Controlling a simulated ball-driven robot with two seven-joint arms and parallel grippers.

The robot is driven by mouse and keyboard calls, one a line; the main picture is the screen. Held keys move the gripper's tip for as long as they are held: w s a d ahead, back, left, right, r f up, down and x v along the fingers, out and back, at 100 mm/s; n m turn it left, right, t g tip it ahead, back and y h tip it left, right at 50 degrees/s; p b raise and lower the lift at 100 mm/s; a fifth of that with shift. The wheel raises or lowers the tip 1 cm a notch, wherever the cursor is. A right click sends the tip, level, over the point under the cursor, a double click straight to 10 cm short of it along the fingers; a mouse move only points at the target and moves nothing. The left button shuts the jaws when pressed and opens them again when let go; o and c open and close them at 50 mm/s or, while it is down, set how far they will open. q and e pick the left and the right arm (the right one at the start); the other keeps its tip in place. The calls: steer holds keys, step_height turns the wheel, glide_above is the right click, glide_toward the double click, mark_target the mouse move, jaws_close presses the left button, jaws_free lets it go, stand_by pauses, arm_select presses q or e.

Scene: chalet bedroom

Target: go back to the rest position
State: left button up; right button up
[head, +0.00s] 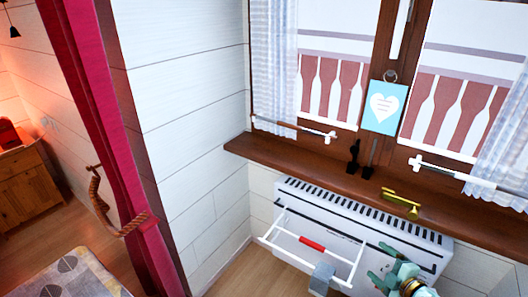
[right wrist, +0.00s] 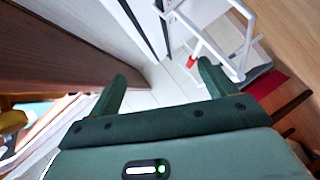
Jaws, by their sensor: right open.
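My right gripper (head: 380,262) shows low at the right in the head view, in front of the white radiator (head: 425,240) and below the windowsill (head: 290,155). In the right wrist view its two green fingers (right wrist: 163,67) stand wide apart, with nothing between them. My left gripper is in neither view.
A white rack (head: 345,270) with a red piece (head: 312,244) and a grey cloth (head: 321,278) juts from the radiator, left of my right gripper. A brass object (head: 402,203) lies on the sill. A red curtain (head: 95,110) hangs left; bare floor (head: 262,275) shows between.

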steer(key=s+d+f+m+g+h, duration=0.3)
steer(key=d+f+m+h, duration=0.4)
steer(key=d+m, duration=0.6)
steer(key=s+a+f+g, duration=0.3)
steer(key=s+a+f, duration=0.3)
steer(key=s, duration=0.7)
steer(key=s+a+f+m+g+y, duration=0.15)
steer(key=s+a+f, duration=0.25)
steer(key=s+f, duration=0.65)
steer(key=s+a+f+n+g, duration=0.1)
steer(key=s+a+f+g, duration=0.3)
steer(key=s, duration=1.2)
steer(key=s+a+f+g, duration=0.15)
steer(key=s+a, duration=0.25)
steer(key=s, duration=0.9)
steer(key=s+a+g, duration=0.2)
steer(key=s+a, duration=0.2)
steer(key=s, duration=0.9)
arm_select(q)
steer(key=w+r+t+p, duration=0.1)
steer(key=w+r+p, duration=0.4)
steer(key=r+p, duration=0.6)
steer(key=shift+p, duration=0.55)
arm_select(e)
steer(key=w+r+t, duration=0.1)
steer(key=w+r, duration=0.2)
steer(key=r, duration=0.8)
steer(key=shift+w+r+y, duration=0.2)
steer(key=shift+w+y, duration=0.15)
